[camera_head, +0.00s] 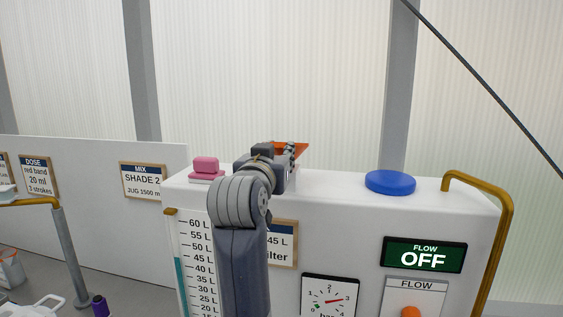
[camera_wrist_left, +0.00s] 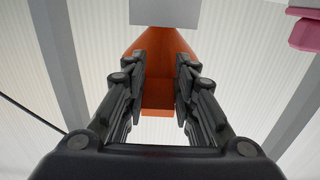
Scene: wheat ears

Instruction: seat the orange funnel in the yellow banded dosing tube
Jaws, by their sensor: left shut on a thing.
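My left gripper (camera_head: 290,157) is raised above the top of the white tank, seen from behind its wrist in the head view. It is shut on the orange funnel (camera_head: 291,146), of which only a flat orange edge shows past the fingers. In the left wrist view the funnel (camera_wrist_left: 158,92) sits between the two dark fingers of the left gripper (camera_wrist_left: 161,84), and a grey block covers its far end. I cannot make out the yellow banded dosing tube in either view. My right gripper is not in view.
The white tank (camera_head: 340,205) carries a blue cap (camera_head: 390,182), a pink knob (camera_head: 206,165) and a bent brass pipe (camera_head: 508,225). A FLOW OFF display (camera_head: 424,255) and a gauge (camera_head: 329,297) are on its front. A brass spout (camera_head: 32,203) and purple object (camera_head: 100,306) stand left.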

